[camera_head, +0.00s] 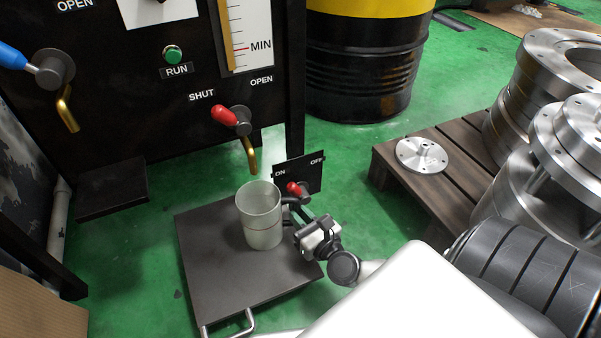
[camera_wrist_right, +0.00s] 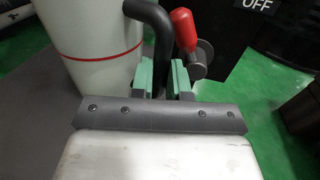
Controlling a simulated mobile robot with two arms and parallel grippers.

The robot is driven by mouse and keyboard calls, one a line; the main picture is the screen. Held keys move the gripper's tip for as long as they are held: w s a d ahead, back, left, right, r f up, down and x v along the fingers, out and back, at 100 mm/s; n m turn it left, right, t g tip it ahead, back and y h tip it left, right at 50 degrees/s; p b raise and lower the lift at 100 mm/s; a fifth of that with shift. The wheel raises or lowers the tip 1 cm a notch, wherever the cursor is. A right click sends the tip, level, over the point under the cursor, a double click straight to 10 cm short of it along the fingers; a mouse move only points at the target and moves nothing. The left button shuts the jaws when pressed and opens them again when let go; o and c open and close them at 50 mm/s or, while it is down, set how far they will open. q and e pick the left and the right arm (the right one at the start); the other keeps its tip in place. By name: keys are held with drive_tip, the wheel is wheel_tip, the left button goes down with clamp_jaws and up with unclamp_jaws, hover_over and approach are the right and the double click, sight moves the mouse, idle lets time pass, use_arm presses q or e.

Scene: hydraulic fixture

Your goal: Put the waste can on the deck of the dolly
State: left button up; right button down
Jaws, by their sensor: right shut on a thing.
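The waste can (camera_head: 262,222) is a pale grey open cylinder with a thin red band and a dark side handle. It is upright over the dark flat deck of the dolly (camera_head: 205,265); I cannot tell whether its base touches the deck. My right gripper (camera_head: 298,222) is shut on the can's handle, at the can's right side. In the right wrist view the can (camera_wrist_right: 98,45) fills the upper left, and the green-padded fingers (camera_wrist_right: 169,80) close around the dark handle (camera_wrist_right: 160,35). My left gripper is not in view.
A small ON/OFF panel (camera_head: 312,172) with a red lever (camera_head: 296,187) stands close behind the gripper. A red-handled valve (camera_head: 238,118) with a brass spout hangs above the can. A wooden pallet (camera_head: 440,200) with metal flanges is at right. A yellow and black drum (camera_head: 365,60) stands behind.

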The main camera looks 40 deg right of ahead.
drive_tip(key=shift+f, duration=0.15)
drive_tip(key=c, duration=1.1)
unclamp_jaws()
